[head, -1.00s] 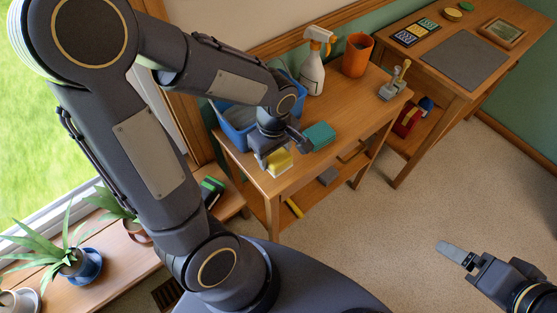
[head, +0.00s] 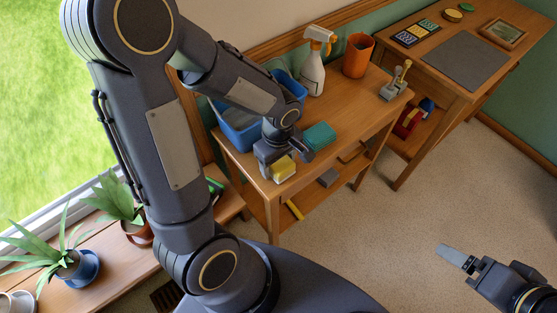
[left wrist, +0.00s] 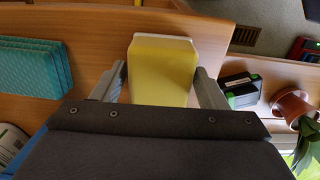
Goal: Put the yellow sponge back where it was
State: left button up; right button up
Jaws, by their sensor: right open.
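The yellow sponge (head: 284,168), with a pale layer on it, is at the near left corner of the wooden table, between the fingers of my left gripper (head: 272,160). The left wrist view shows the sponge (left wrist: 162,70) between the two fingers, over the table top near its edge. The fingers appear shut on its sides, though a thin gap seems to show on one side. I cannot tell whether it touches the table. My right gripper (head: 457,257) is open and empty over the floor at the lower right.
Teal sponges (head: 319,135) lie close behind the yellow one. A blue bin (head: 240,130), a spray bottle (head: 312,75) and an orange pot (head: 357,56) stand further back. Table space right of the teal sponges is clear. Potted plants (head: 62,262) line the window bench.

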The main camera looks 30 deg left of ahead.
pick_arm(q)
jog(key=shift+o, duration=0.7)
jog(key=shift+r+p, duration=0.3)
notch_tip(320, 180, up, 11)
jog(key=p, duration=0.2)
jog(key=s+r+m+t+h, duration=0.3)
jog(key=s+r+m+t, duration=0.2)
jog(key=s+m, duration=0.6)
jog(key=shift+s+d+r+m+t+h, duration=0.3)
jog(key=shift+r+m+h, duration=0.15)
jog(key=shift+r, duration=0.25)
